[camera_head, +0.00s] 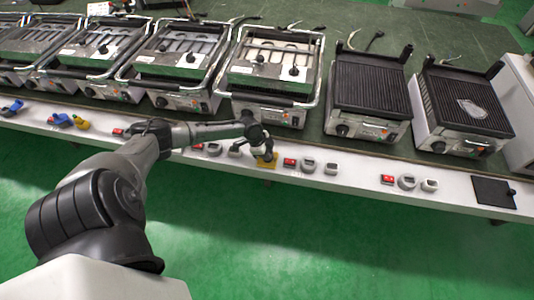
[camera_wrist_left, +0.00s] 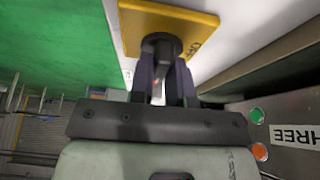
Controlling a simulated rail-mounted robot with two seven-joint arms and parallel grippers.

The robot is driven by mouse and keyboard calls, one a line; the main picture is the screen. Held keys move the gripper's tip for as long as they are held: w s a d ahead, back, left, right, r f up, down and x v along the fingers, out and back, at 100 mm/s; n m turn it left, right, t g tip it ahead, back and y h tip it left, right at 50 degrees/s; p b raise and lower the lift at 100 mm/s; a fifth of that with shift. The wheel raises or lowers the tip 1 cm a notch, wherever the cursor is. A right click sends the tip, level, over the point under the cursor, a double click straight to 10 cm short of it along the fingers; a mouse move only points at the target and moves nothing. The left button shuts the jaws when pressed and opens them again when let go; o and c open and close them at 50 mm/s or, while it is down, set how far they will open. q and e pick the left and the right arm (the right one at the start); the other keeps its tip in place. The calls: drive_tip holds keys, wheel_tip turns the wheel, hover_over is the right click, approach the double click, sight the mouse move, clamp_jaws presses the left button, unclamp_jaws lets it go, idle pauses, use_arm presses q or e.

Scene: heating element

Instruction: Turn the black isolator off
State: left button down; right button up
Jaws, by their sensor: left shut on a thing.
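The black isolator (camera_wrist_left: 162,43) is a dark round knob on a yellow plate (camera_wrist_left: 200,24); letters that seem to read OFF are on the plate's right part in the left wrist view. In the head view the yellow plate (camera_head: 267,164) sits on the white front ledge of the bench. My left gripper (camera_head: 263,153) reaches down onto it. In the left wrist view the gripper's two dark fingers (camera_wrist_left: 163,68) are closed on the knob. The fingers hide part of the knob, so its exact angle is unclear. My right gripper is not in view.
The white ledge (camera_head: 345,182) also carries red switches (camera_head: 290,162), grey sockets (camera_head: 308,165), and blue and yellow fittings (camera_head: 82,125) at left. A black plate (camera_head: 494,192) is at right. Several grills (camera_head: 270,70) stand behind on the bench. Green floor (camera_head: 330,240) lies clear in front.

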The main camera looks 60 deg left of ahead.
use_arm(q)
drive_tip(key=shift+r+p, duration=0.15)
drive_tip(key=shift+p, duration=0.3)
drive_tip(key=n+y+p, duration=0.1)
drive_tip(key=n+p, duration=0.2)
drive_tip(key=p, duration=0.1)
drive_tip(key=n+y+p, duration=0.1)
drive_tip(key=n+p, duration=0.3)
drive_tip(key=p, duration=0.1)
drive_tip(key=n+y+p, duration=0.2)
drive_tip(key=n+p, duration=0.2)
drive_tip(key=p, duration=0.1)
drive_tip(key=shift+d+r+t, duration=0.1)
drive_tip(key=shift+d+t, duration=0.2)
drive_tip(key=shift+t, duration=0.1)
drive_tip(key=n+y+p, duration=0.1)
drive_tip(key=n+p, duration=0.1)
drive_tip(key=n, duration=0.1)
drive_tip(key=shift+w+f+n+g+y+p, duration=0.15)
drive_tip(key=shift+n+g+y+p, duration=0.4)
drive_tip(key=shift+n, duration=1.15)
drive_tip(key=shift+f, duration=0.1)
drive_tip(key=shift+n, duration=0.3)
drive_tip(key=c, duration=1.1)
unclamp_jaws()
